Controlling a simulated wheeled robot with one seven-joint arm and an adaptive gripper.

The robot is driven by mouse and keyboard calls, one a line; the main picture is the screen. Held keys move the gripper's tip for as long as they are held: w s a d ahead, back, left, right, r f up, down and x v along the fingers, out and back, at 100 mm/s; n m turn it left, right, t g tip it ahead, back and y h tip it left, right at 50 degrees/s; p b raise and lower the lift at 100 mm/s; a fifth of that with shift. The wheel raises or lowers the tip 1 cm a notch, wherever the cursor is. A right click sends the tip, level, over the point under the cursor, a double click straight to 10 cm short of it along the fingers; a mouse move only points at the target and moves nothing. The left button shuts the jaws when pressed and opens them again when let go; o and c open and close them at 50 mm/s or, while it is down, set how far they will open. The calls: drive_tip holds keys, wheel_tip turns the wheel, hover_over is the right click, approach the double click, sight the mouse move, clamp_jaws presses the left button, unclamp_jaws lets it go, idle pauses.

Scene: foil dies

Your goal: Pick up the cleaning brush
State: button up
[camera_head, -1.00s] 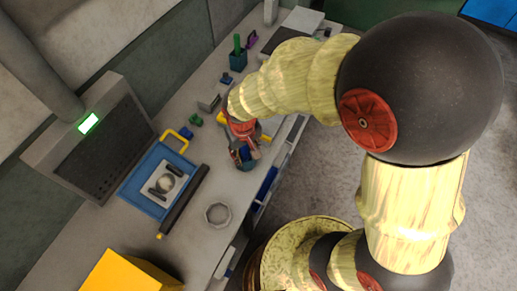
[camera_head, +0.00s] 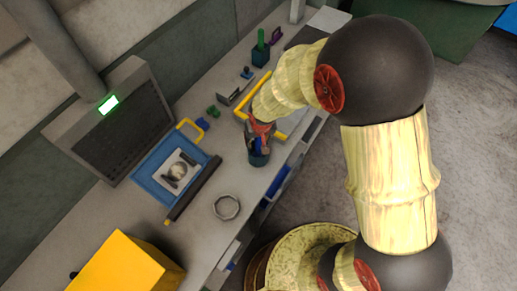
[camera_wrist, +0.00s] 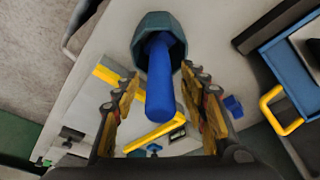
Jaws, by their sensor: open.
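The cleaning brush appears to be the blue handle (camera_wrist: 160,85) standing out of a dark teal cup (camera_wrist: 150,22) in the wrist view; any bristles are hidden in the cup. In the head view the cup (camera_head: 259,158) stands near the bench's front edge, directly below my gripper (camera_head: 261,131). My gripper (camera_wrist: 160,76) is open in the wrist view. Its two fingers lie either side of the blue handle, with visible gaps. From this view I cannot tell how deep the handle sits between them.
A yellow-edged frame (camera_head: 240,112) lies beside the cup. A blue tray (camera_head: 150,187) with a dark bar (camera_head: 194,189) beside it and a grey ring (camera_head: 227,207) are nearer. Another cup with a green handle (camera_head: 261,39) stands farther back. A yellow box (camera_head: 122,266) stands at lower left.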

drive_tip(key=shift+x, duration=1)
drive_tip(key=shift+c, duration=0.4)
clamp_jaws()
drive_tip(key=shift+r, duration=0.1)
